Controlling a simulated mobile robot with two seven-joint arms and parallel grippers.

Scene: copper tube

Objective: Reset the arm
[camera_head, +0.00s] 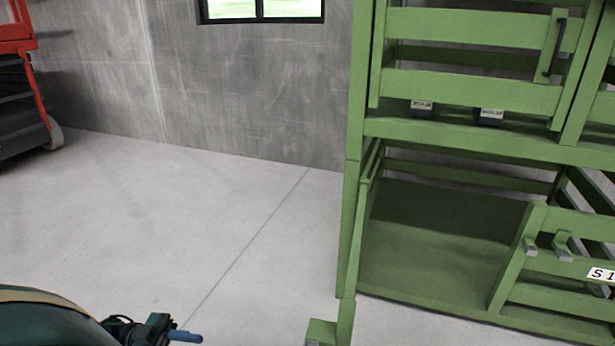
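No copper tube is in sight. At the bottom left edge is a dark teal rounded body (45,322) with a tan band. A black fitting with a blue rod-like tip (185,336) sticks out to its right.
A green metal rack (455,150) with slatted gates fills the right side; its lower gate (560,265) stands partly open. A red and black machine (22,80) stands at the far left by a grey wall (245,90) with a window. The concrete floor (190,225) between is clear.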

